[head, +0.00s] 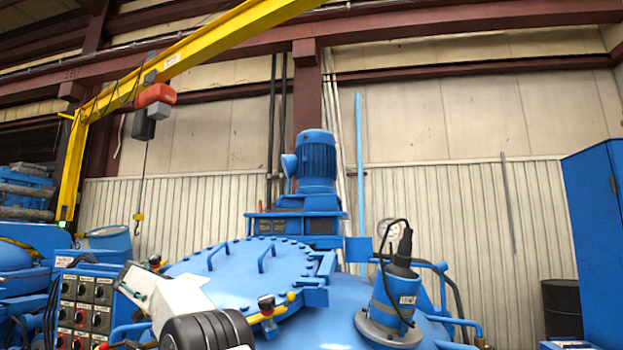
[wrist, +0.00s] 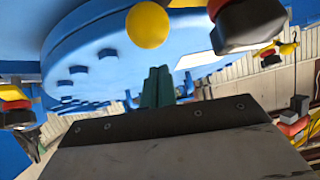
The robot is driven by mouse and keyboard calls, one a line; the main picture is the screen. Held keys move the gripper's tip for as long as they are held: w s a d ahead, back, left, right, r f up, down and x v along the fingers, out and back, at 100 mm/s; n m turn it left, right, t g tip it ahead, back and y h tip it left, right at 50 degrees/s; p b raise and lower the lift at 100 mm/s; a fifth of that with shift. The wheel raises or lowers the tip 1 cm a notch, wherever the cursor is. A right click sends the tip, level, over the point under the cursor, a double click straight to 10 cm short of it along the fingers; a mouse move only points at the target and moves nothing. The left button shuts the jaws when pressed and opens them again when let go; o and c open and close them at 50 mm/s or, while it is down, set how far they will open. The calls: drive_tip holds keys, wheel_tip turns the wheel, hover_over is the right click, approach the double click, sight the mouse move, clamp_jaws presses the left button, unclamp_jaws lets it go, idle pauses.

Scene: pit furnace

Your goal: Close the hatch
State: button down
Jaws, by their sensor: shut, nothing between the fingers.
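The hatch (head: 225,275) is a round blue lid with bolts around its rim and bar handles on its face. It lies on top of the blue vessel (head: 340,325) in the head view; I cannot tell whether a gap remains under it. Its bolted edge (wrist: 100,68) also shows large in the wrist view, at upper left. My gripper (wrist: 158,88) is shut and empty, with its dark green fingers together beside the lid's rim. I cannot tell whether they touch it. In the head view my white arm covers the hatch's lower left edge.
A yellow ball-shaped knob (wrist: 147,25) and a black-and-red clamp part (wrist: 248,22) are close to my fingers. A clamp (head: 267,307) sits at the hatch's front edge. A control panel (head: 82,315) stands left, and a blue cylinder with a cable (head: 393,295) right.

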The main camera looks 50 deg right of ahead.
drive_tip(key=shift+r, duration=0.1)
drive_tip(key=w+r+v, duration=0.1)
drive_tip(key=r+v, duration=0.2)
drive_tip(key=v, duration=1)
drive_tip(key=s+a+f+n+g+y, duration=0.1)
drive_tip(key=s+f+n+g+y, duration=0.1)
drive_tip(key=s+f+n, duration=0.3)
drive_tip(key=s+a+f+n+g+y, duration=0.15)
drive_tip(key=s+f, duration=0.25)
drive_tip(key=f, duration=0.4)
drive_tip(key=s+a+f+n+y, duration=0.2)
drive_tip(key=s+f, duration=0.1)
drive_tip(key=s, duration=1.5)
drive_tip(key=s+a+f+n+g+y, duration=0.1)
drive_tip(key=s+a+f+n+y, duration=0.1)
drive_tip(key=s, duration=1.6)
drive_tip(key=s+a+f+n+g+y, duration=0.1)
drive_tip(key=s+a+f+y, duration=0.3)
drive_tip(key=s, duration=1.4)
drive_tip(key=shift+s+a+f+n, duration=0.2)
drive_tip(key=shift+s+f+n, duration=0.2)
drive_tip(key=shift+f+n, duration=0.3)
